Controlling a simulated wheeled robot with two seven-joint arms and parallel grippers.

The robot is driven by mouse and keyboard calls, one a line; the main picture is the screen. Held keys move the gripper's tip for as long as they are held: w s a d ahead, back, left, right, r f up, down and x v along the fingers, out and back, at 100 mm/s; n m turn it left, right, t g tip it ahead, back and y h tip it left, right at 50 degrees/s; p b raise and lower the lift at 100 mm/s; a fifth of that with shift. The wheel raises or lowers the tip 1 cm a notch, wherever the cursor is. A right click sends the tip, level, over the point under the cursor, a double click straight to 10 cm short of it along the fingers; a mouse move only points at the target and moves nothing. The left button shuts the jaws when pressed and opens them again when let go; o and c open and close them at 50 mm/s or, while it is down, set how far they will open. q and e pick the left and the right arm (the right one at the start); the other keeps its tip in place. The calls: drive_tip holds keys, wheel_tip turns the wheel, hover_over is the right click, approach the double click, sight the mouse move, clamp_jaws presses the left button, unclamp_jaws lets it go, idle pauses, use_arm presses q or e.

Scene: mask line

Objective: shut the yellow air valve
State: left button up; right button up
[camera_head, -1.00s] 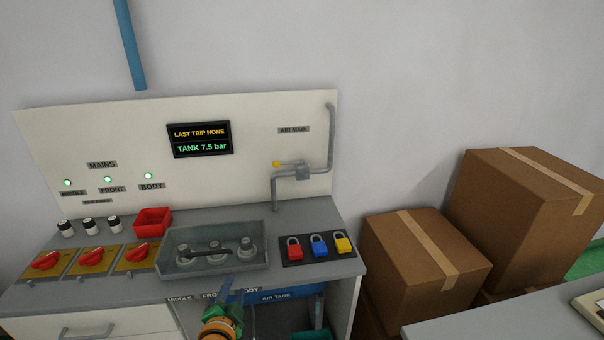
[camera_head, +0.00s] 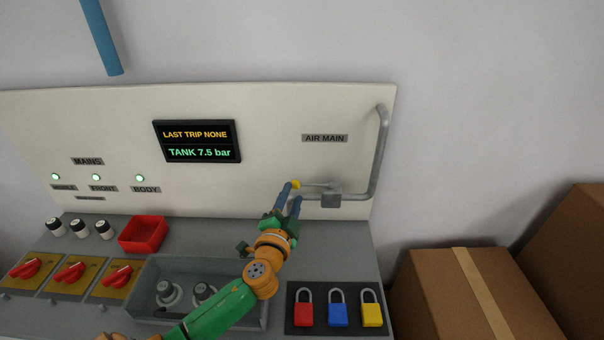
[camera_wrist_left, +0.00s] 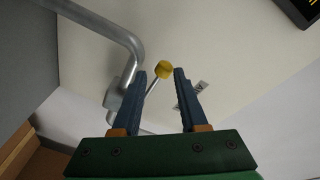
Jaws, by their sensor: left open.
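The yellow air valve's knob (camera_head: 296,184) sits at the left end of a thin lever on the grey valve body (camera_head: 330,195), under the AIR MAIN label. The lever lies about level, along the pipe. My left gripper (camera_head: 291,194) is open, with its blue fingers reaching up to the knob. In the left wrist view the yellow knob (camera_wrist_left: 164,69) shows between and just beyond the open fingertips (camera_wrist_left: 160,72). I cannot tell whether a finger touches it. My right gripper is not in view.
The grey pipe (camera_head: 380,150) bends up the panel right of the valve. A display (camera_head: 197,141) reads TANK 7.5 bar. Below are a red bin (camera_head: 143,234), a grey tray (camera_head: 140,290), red rotary switches (camera_head: 70,272) and padlocks (camera_head: 338,308). Cardboard boxes (camera_head: 475,295) stand at right.

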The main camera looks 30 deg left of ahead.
sight(294, 187)
use_arm(q)
drive_tip(key=shift+w+a+r, duration=0.4)
drive_tip(key=shift+w+r, duration=0.1)
drive_tip(key=shift+w, duration=0.2)
drive_tip(key=x, duration=0.3)
drive_tip(key=shift+w+f, duration=0.1)
drive_tip(key=shift+f, duration=0.25)
drive_tip(key=shift+r, duration=0.1)
clamp_jaws()
drive_tip(key=shift+r, duration=0.1)
idle(0.4)
